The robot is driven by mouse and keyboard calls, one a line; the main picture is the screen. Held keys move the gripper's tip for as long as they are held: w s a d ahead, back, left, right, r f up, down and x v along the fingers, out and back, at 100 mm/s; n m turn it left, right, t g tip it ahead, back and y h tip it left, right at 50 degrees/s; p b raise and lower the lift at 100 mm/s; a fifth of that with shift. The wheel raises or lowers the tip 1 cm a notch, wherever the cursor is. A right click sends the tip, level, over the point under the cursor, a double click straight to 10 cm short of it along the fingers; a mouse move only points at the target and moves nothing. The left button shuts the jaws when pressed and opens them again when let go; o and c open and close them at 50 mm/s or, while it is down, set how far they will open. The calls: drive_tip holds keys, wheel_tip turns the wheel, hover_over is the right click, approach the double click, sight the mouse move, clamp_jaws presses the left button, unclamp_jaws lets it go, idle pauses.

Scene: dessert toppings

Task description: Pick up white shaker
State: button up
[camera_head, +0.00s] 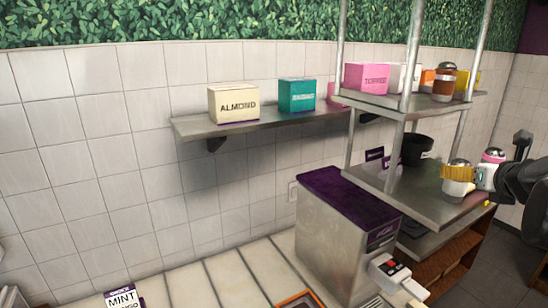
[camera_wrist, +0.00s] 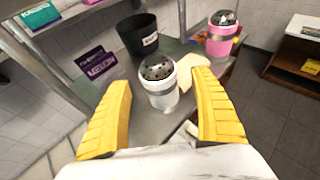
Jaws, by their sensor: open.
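The white shaker (camera_wrist: 158,98), with a dark perforated metal lid, stands upright on the metal shelf. In the wrist view my gripper (camera_wrist: 160,80) is open, with one yellow finger on each side of the shaker and a visible gap to both. In the head view my gripper (camera_head: 462,173) reaches in from the right at the middle shelf. A yellow finger there covers the middle of the white shaker (camera_head: 455,188); its lid and white base show. My white gripper body hides part of the scene behind it.
A pink shaker (camera_wrist: 222,45) stands behind to the right. A black tub (camera_wrist: 138,33) and purple boxes (camera_wrist: 97,63) stand behind to the left. The metal shelf (camera_head: 420,195) has posts and an upper shelf (camera_head: 425,103) holding boxes and a brown shaker (camera_head: 444,85).

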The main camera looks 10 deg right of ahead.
drive_tip(key=x, duration=0.4)
drive_tip(key=shift+s+a+r, duration=0.1)
drive_tip(key=shift+s+a, duration=0.05)
drive_tip(key=shift+a, duration=0.05)
drive_tip(key=shift+c, duration=0.2)
drive_tip(key=shift+d, duration=0.1)
drive_tip(key=c, duration=1.3)
